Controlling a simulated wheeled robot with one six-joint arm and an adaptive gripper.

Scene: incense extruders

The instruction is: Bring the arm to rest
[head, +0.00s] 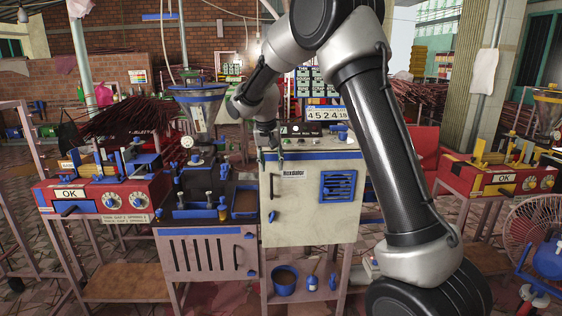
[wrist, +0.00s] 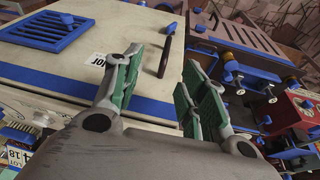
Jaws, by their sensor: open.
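My arm spans the head view, rising from the lower right and bending over to the left. Its wrist end hangs over the top of a cream cabinet (head: 310,215) in the middle. I cannot tell whether the fingers touch the cabinet.
A red machine (head: 105,200) stands at left, another red machine (head: 495,180) at right. A workbench (head: 205,255) with blue trays adjoins the cabinet. A blue bucket (head: 285,280) sits on the low shelf. A fan (head: 535,240) stands at far right. Incense bundles lie behind.

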